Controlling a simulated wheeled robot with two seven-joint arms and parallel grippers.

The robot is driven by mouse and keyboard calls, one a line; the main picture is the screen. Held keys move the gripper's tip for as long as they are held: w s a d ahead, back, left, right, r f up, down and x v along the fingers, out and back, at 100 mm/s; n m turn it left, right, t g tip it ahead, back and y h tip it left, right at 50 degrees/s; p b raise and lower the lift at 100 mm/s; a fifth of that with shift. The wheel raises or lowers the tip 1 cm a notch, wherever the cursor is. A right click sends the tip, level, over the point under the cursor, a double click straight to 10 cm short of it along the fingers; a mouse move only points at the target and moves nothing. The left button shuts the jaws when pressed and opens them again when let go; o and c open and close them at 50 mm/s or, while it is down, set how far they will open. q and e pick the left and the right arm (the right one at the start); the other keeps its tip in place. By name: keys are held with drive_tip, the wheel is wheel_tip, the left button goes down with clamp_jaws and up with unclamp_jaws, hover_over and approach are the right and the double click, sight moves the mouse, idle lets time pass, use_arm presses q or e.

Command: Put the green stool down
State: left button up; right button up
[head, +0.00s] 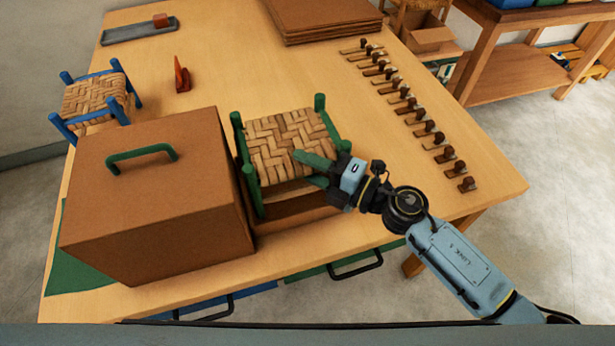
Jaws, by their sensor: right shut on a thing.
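The green stool (270,145) has green posts and a woven tan seat. It is upright over the near middle of the table (225,70), right of the big brown box. My right gripper (308,168) reaches in from the right and is shut on the stool at the near right part of its seat. The fingers cover part of the seat's near edge and the near right post. I cannot tell whether the stool's feet touch anything. A low brown piece (290,212) shows below its near side. My left gripper is not in view.
The brown box with a green handle (150,200) stands close to the stool's left side. A blue stool (95,100) is at the far left. Several wooden pieces with dark knobs (411,104) line the right side. Brown sheets (320,15) lie at the back. The table's middle is free.

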drive_tip(key=shift+f+b, duration=0.3)
drive_tip(key=shift+f, duration=0.9)
drive_tip(key=o, duration=0.8)
drive_tip(key=shift+f, duration=0.2)
drive_tip(key=o, duration=0.5)
drive_tip(key=shift+r, duration=0.1)
drive_tip(key=shift+r, duration=0.15)
drive_tip(key=b+v, duration=0.1)
drive_tip(key=v, duration=1.1)
